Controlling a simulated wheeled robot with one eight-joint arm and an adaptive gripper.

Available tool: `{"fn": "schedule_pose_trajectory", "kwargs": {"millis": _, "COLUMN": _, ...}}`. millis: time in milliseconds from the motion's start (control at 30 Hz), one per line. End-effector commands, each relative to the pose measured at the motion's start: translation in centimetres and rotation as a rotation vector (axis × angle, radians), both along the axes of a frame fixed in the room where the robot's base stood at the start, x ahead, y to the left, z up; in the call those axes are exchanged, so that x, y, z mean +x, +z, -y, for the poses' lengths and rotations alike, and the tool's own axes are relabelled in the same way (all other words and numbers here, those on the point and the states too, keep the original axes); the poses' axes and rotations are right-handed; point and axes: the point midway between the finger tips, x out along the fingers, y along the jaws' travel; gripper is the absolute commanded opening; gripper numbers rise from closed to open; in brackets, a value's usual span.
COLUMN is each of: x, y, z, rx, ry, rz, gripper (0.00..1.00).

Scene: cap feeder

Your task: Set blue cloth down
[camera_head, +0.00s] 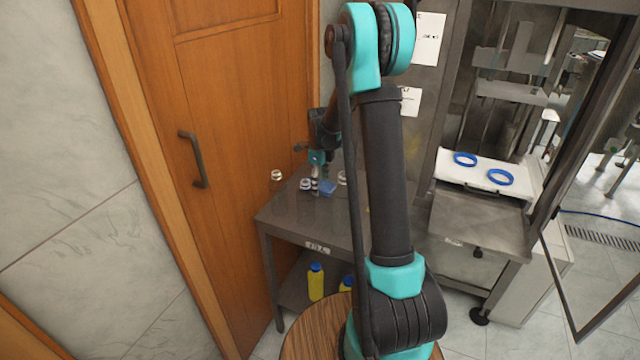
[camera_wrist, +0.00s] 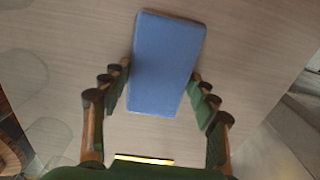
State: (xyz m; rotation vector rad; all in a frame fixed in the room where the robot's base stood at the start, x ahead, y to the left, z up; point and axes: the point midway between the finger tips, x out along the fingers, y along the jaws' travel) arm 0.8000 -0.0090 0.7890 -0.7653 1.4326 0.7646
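The blue cloth (camera_wrist: 168,62) is a flat, folded rectangle, seen from above in the wrist view. My gripper (camera_wrist: 160,70) has one fingertip at each long side of it, and both tips appear to meet its edges. In the head view the blue cloth (camera_head: 328,187) shows at the left end of the grey metal table (camera_head: 300,222), just below my gripper (camera_head: 317,176). It looks at or very near the table top; any small gap under it cannot be made out.
Small white-and-blue items (camera_head: 305,184) stand left of the cloth. In the wrist view, clear round outlines (camera_wrist: 48,140) lie at left. A white tray (camera_head: 480,178) with two blue rings is in the machine at right. Yellow bottles (camera_head: 316,282) stand on the lower shelf.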

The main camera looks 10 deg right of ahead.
Motion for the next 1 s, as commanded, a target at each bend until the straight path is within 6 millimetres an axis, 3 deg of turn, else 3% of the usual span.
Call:
{"fn": "schedule_pose_trajectory", "kwargs": {"millis": 133, "x": 0.0, "y": 0.0, "z": 0.0, "rx": 0.000, "ry": 0.000, "rz": 0.000, "gripper": 0.78}}
{"fn": "schedule_pose_trajectory", "kwargs": {"millis": 533, "x": 0.0, "y": 0.9, "z": 0.0, "rx": 0.000, "ry": 0.000, "rz": 0.000, "gripper": 0.78}}
{"fn": "schedule_pose_trajectory", "kwargs": {"millis": 1000, "x": -0.1, "y": 9.6, "z": 0.0, "rx": 0.000, "ry": 0.000, "rz": 0.000, "gripper": 0.78}}
